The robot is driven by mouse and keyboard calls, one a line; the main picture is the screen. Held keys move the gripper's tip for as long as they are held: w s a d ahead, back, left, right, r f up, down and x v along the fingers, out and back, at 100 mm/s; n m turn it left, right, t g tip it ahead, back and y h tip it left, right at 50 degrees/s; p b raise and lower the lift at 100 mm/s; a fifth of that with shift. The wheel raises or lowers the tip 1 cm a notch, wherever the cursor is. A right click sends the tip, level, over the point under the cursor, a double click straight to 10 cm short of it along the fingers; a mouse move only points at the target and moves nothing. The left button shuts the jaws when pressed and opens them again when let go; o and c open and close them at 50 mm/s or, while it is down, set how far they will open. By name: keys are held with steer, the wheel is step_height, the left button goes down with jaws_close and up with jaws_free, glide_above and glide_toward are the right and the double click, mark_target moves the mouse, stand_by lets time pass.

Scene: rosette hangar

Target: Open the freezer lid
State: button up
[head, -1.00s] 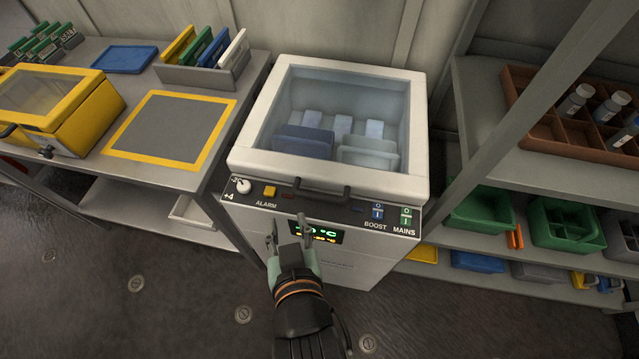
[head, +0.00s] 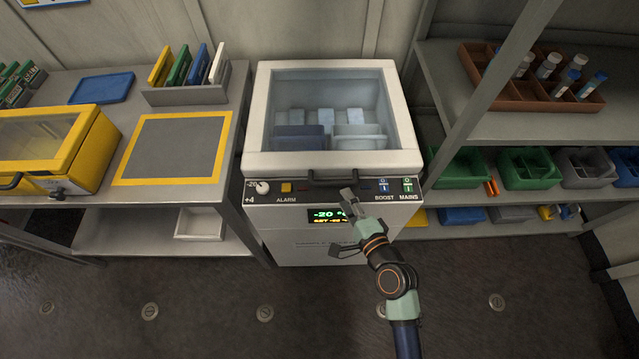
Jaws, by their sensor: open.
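The white chest freezer (head: 290,225) stands in the middle of the head view. Its lid (head: 262,120), a white frame around a clear window, lies closed on top. Bins and pale packs show through the window. A dark bar handle (head: 346,176) runs along the lid's front edge. My gripper (head: 342,222) is open and empty in front of the freezer, just below the right part of the handle. One finger overlaps the control panel in the picture and the other is lower, by the display. I cannot tell whether it touches anything.
The control panel has a dial (head: 262,188), a yellow alarm button (head: 286,188) and BOOST and MAINS switches (head: 408,185). The display (head: 325,215) reads -20. A bench with a yellow-framed mat (head: 172,148) stands left; shelves with green bins (head: 525,168) stand right. Floor in front is clear.

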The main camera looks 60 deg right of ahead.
mark_target(335, 182)
steer(key=b+x, duration=0.1)
steer(key=x, duration=0.6)
steer(key=shift+w, duration=0.15)
jaws_close()
